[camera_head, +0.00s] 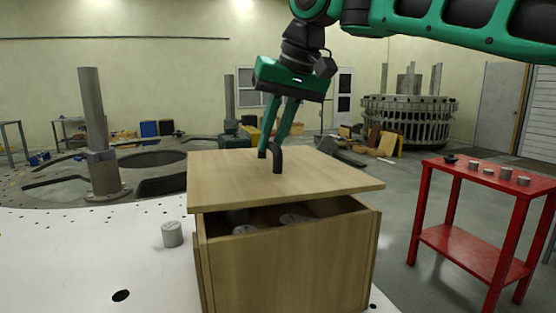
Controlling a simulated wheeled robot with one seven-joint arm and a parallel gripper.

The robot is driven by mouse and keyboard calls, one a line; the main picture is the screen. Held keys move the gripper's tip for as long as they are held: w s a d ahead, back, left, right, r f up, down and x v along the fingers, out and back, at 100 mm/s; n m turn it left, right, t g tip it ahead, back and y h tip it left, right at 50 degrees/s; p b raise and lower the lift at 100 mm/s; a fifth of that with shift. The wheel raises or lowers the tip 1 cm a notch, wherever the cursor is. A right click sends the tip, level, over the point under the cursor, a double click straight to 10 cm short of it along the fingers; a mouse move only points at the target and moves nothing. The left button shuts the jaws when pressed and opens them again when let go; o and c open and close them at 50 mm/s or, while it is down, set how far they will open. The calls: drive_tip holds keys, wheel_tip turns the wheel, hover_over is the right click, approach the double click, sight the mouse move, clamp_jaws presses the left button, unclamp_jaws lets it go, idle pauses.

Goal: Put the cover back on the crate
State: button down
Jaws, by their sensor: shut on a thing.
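The wooden crate (285,262) stands on a white surface in the head view, in the lower middle. The flat wooden cover (330,183) lies above its opening, tilted and skewed, with a dark gap at the front and right. Several grey round things show inside through the gap. A dark handle (278,160) stands up from the cover's middle. My gripper (270,155) reaches down from above and is shut on this handle. Whether the cover's rear edge touches the crate is hidden.
A grey cylinder (172,234) stands on the white plate (90,255) left of the crate. A red table (470,243) with several small grey pieces on top stands at the right. The plate's left part is mostly free, with a few holes.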

sight(271, 164)
drive_tip(key=shift+d+f, duration=0.1)
drive_tip(key=shift+f, duration=2)
drive_tip(key=c, duration=1.7)
unclamp_jaws()
